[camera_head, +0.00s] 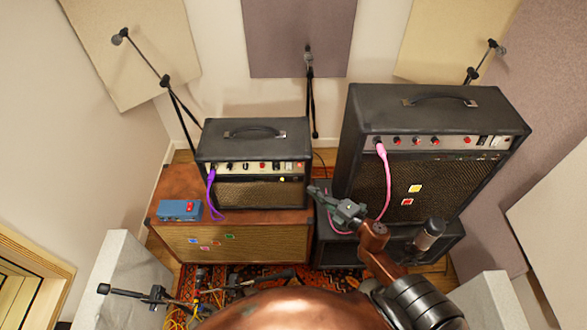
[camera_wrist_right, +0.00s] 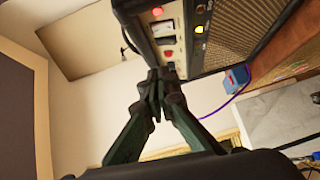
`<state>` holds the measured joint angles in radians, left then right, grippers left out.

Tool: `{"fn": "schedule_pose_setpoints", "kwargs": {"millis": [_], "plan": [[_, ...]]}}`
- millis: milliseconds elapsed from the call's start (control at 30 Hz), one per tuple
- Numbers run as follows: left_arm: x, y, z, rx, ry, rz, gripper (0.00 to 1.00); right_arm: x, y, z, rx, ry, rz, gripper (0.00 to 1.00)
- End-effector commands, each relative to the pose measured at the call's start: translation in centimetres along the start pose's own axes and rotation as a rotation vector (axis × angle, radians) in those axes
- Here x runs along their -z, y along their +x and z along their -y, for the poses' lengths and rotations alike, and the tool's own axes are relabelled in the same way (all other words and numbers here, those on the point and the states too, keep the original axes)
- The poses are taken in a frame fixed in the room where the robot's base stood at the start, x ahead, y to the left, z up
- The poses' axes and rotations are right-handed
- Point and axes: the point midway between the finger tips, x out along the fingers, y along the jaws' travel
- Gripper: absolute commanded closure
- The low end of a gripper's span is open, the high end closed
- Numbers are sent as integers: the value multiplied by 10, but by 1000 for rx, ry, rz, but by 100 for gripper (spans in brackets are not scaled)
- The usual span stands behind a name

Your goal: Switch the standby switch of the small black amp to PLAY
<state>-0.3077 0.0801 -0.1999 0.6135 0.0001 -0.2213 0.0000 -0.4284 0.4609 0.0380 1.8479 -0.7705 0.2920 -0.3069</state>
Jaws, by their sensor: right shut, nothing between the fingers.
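The small black amp (camera_head: 255,130) stands upright on a brown cabinet. Its control panel (camera_head: 245,167) carries knobs, small switches at the right end and a lit yellow lamp (camera_head: 282,179). In the right wrist view the panel (camera_wrist_right: 185,35) shows a lit red lamp (camera_wrist_right: 157,12), dark and white rocker switches (camera_wrist_right: 164,29) and the yellow lamp (camera_wrist_right: 198,29). My right gripper (camera_head: 314,190) is shut and empty, just right of the amp's front. In the wrist view its fingertips (camera_wrist_right: 160,76) overlap the panel's end; I cannot tell whether they touch. The standby switch's position is unreadable.
A larger black amp (camera_head: 435,120) with a pink cable (camera_head: 387,175) stands to the right. The brown cabinet (camera_head: 235,245) bears a blue pedal (camera_head: 180,210) and purple cable (camera_head: 211,190). A microphone (camera_head: 429,236) stands near my right arm. A boom stand (camera_head: 155,294) crosses the lower left.

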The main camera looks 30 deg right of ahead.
Motion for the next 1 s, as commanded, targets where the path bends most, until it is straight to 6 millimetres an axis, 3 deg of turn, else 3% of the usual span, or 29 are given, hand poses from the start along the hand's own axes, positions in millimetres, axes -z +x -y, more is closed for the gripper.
{"fn": "schedule_pose_setpoints", "kwargs": {"millis": [233, 433, 900, 1000], "plan": [[18, 0, 1, 1, 3, -23, 60, 0, 0, 0, 0, 0, 1, 100], [20, -2, 2, 1, 4, -25, 60, -1, 11, 0, -1, 1, 2, 100], [14, -17, 2, 1, 2, -16, 60, -1, 101, -2, -1, 2, 2, 100], [14, -18, 2, 1, 2, -16, 60, -12, 112, -1, 0, 1, 4, 100]]}}
